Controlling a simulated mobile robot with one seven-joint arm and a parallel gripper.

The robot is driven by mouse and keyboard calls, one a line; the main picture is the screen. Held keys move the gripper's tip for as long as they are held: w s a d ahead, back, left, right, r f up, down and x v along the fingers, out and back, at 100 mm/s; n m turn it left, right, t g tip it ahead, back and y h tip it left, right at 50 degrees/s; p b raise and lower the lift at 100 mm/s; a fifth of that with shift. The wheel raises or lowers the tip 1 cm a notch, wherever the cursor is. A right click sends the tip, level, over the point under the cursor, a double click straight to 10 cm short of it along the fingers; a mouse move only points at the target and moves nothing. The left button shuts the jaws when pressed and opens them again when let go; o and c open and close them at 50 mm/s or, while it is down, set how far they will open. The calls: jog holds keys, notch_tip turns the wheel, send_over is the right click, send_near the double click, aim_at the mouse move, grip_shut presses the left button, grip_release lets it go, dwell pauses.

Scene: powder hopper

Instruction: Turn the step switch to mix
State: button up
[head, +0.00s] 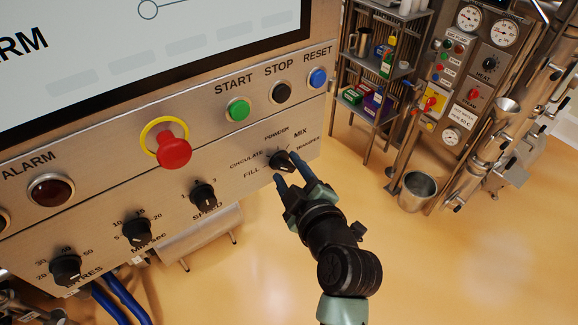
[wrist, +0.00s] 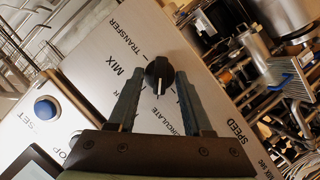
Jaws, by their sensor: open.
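The step switch (head: 281,161) is a black round knob on the sloping steel panel, ringed by the labels FILL, CIRCULATE, POWDER, MIX and TRANSFER. In the wrist view the knob (wrist: 158,70) has a white pointer line directed down the picture, toward the CIRCULATE side and away from MIX. My gripper (head: 288,168) is at the knob with its fingers open. In the wrist view my gripper's fingertips (wrist: 157,78) stand either side of the knob, with a visible gap on both sides. The left finger covers part of the lettering, probably POWDER.
Above the switch are the green START (head: 238,109), black STOP (head: 281,92) and blue RESET (head: 317,77) buttons. A red emergency stop (head: 173,150) and the SPEED knob (head: 203,195) lie to the left. A shelf (head: 375,110) stands behind.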

grip_shut()
dwell(0.3)
dwell(0.4)
jog(key=m, duration=0.1)
jog(key=m+g+y, duration=0.1)
jog(key=m, duration=0.1)
jog(key=shift+w+d+r, duration=0.1)
jog(key=shift+w+d, duration=0.05)
jog(key=m+g, duration=0.1)
jog(key=m+g+y, duration=0.1)
jog(key=m, duration=0.1)
jog(key=shift+w+d+y, duration=0.1)
jog(key=shift+d+y, duration=0.05)
jog(key=shift+y, duration=0.15)
jog(key=m+g+y, duration=0.1)
jog(key=m+y, duration=0.1)
jog(key=m, duration=0.1)
jog(key=shift+w+d+b, duration=0.1)
jog(key=shift+b, duration=0.3)
jog(key=shift+d+m+g+y+b, duration=0.1)
jog(key=shift+m+g+y+b, duration=0.3)
jog(key=shift+m+y, duration=0.9)
jog(key=shift+m+h, duration=0.3)
jog(key=shift+m, duration=0.1)
